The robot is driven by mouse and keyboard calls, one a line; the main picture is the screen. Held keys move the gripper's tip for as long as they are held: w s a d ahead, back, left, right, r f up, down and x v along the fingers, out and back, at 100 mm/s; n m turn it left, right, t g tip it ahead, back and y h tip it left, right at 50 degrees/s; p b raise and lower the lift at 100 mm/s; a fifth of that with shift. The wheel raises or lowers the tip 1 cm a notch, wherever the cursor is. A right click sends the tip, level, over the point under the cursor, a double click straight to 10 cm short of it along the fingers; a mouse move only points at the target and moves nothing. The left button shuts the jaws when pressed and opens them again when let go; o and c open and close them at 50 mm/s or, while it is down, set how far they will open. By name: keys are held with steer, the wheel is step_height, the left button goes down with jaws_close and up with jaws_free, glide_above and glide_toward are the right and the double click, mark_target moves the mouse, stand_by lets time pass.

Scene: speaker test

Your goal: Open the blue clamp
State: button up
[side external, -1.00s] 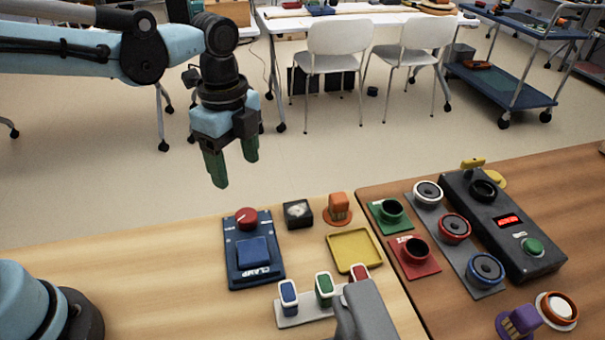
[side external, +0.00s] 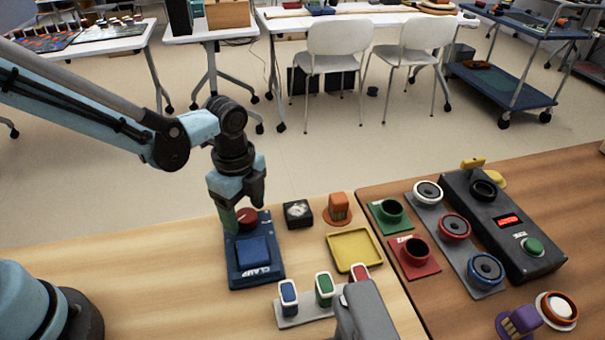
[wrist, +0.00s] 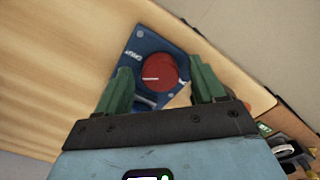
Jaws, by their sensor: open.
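The blue clamp (side external: 262,275) lies on the light wooden table. It has a blue square block (side external: 253,252) in its middle and a round red knob (side external: 247,217) at its far end. In the wrist view the red knob (wrist: 159,72) has a white line on top and shows between the two green fingers. My gripper (side external: 246,220) is open, pointing down at the knob, with a finger on either side in the wrist view (wrist: 163,85). I cannot tell whether the fingers touch the knob. The square block is mostly hidden in the wrist view.
A small black gauge box (side external: 298,214) stands just right of the knob, with an orange part (side external: 338,208) beyond it. A yellow tray (side external: 331,262) and a rack of coloured pieces (side external: 290,318) are nearer. The table left of the clamp is clear.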

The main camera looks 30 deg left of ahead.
steer(key=shift+f, duration=0.1)
steer(key=shift+c, duration=0.3)
steer(key=c, duration=1)
steer(key=shift+n, duration=0.3)
steer(key=n, duration=0.5)
steer(key=shift+s, duration=0.1)
steer(key=n, duration=0.6)
steer(key=shift+d+n, duration=0.1)
steer(key=shift+n, duration=0.2)
steer(key=n, duration=0.5)
steer(key=shift+s+d, duration=0.1)
steer(key=n, duration=0.6)
steer(key=shift+d, duration=0.1)
steer(key=shift+n, duration=0.4)
